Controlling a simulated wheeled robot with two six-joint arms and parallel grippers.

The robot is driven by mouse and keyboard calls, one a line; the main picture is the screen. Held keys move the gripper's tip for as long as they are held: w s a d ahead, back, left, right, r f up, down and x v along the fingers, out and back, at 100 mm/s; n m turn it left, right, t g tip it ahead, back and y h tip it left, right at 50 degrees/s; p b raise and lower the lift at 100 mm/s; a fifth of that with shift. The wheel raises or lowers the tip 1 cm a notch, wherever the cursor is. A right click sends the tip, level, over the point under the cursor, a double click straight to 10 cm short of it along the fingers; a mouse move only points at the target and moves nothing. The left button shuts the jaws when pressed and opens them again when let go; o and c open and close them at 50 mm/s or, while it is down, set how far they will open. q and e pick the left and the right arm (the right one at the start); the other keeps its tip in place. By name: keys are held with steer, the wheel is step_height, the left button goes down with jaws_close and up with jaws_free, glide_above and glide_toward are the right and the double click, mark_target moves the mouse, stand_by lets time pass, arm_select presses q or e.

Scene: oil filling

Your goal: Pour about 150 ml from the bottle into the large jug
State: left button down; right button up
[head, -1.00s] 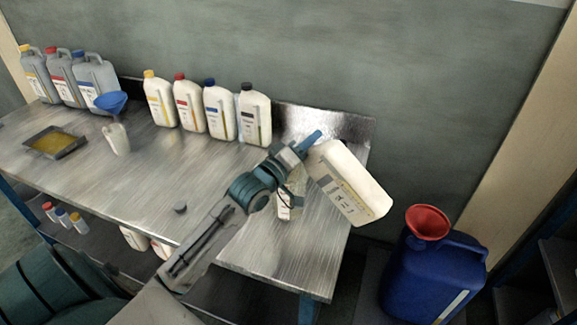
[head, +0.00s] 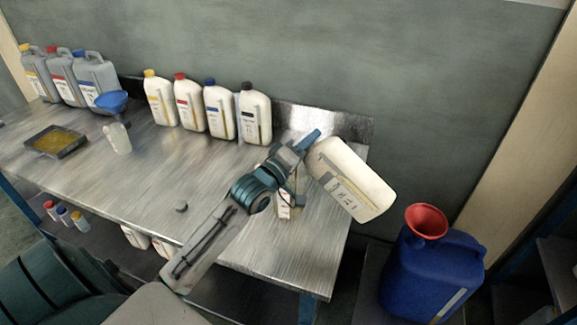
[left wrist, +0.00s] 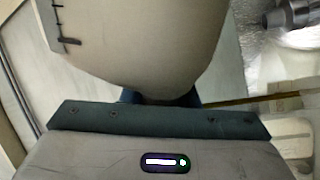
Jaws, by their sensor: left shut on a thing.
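My left gripper (head: 306,146) is shut on a white bottle (head: 352,182) at the right end of the bench. The bottle is lifted and tilted, with its base down to the right. Its neck end is hidden by the gripper, and I see no stream of oil. In the left wrist view the bottle's pale side (left wrist: 145,45) fills the upper middle. A pale container with a label (head: 286,206) stands on the bench below my wrist, mostly hidden; it may be the large jug. A smaller pale jug (head: 118,139) stands on the left. My right gripper is out of view.
Several capped bottles (head: 222,112) stand along the back of the metal bench (head: 150,180). Grey canisters (head: 62,75), a blue funnel (head: 111,102) and an oil tray (head: 56,142) are at left. A small dark cap (head: 181,207) lies in front. A blue canister (head: 435,275) with a red funnel (head: 426,221) stands right.

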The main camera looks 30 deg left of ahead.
arm_select(q)
steer(key=shift+r+n+y+p, duration=0.25)
steer(key=shift+n+y+p, duration=0.15)
steer(key=shift+n+p, duration=0.7)
stand_by(3.4)
